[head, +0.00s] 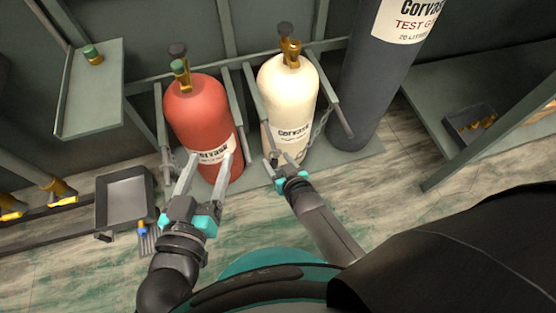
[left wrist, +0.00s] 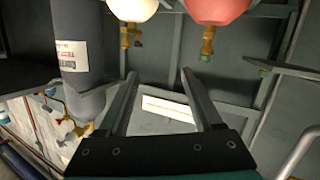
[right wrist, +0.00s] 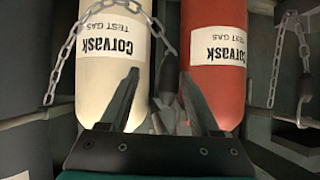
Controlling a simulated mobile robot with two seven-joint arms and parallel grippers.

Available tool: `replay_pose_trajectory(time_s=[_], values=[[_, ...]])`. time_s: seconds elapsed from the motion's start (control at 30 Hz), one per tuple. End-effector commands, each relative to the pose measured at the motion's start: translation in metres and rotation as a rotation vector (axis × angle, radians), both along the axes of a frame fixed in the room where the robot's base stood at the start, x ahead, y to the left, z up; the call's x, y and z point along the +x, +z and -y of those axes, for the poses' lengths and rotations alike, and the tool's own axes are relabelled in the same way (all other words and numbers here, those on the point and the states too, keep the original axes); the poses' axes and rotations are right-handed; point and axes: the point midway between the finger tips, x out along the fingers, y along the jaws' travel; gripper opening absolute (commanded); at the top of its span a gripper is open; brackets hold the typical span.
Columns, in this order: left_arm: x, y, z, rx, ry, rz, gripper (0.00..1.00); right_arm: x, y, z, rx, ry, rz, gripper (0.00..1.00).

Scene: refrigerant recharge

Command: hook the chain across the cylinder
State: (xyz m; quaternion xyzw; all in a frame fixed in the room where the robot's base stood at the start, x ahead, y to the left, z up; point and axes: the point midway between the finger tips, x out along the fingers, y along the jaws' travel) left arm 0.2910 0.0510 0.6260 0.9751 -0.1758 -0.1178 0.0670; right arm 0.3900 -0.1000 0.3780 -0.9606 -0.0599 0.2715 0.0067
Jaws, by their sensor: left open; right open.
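The cream cylinder (head: 290,92) stands upright in a rack bay beside the red cylinder (head: 197,110). The chain (head: 319,127) hangs at the cream cylinder's right side. In the right wrist view the chain (right wrist: 150,18) loops across the cream cylinder's front towards a grey, hook-like end piece (right wrist: 167,80) in the gap between the cylinders. My right gripper (head: 286,162) is open low in front of the cream cylinder; that end piece appears between its fingers, contact unclear. My left gripper (head: 206,162) is open and empty in front of the red cylinder.
A tall dark grey cylinder (head: 365,85) stands to the right. A second chain (right wrist: 276,62) hangs beside the red cylinder. A grey tray (head: 124,196) lies at left, below a shelf (head: 92,105). A bench (head: 430,105) is at right. Floor in front is mostly clear.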

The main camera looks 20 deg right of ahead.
Motion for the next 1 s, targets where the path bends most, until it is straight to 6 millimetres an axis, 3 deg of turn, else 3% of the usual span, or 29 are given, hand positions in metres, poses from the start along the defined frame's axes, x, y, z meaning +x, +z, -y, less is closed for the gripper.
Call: replay_pose_trajectory(time_s=[0.27, 0.53, 1.0], values=[[-0.001, 0.002, 0.001, -0.01, 0.0, 0.015, 0.67, 0.001, 0.001, -0.001, 0.001, 0.002, 0.003, 0.63], [-0.006, 0.018, 0.006, -0.073, 0.006, 0.109, 0.67, 0.0, 0.002, -0.001, 0.001, 0.002, 0.003, 0.63], [0.004, 0.0, -0.013, 0.096, 0.001, -0.147, 0.67, -0.023, 0.017, 0.002, 0.001, 0.002, 0.002, 0.63]])
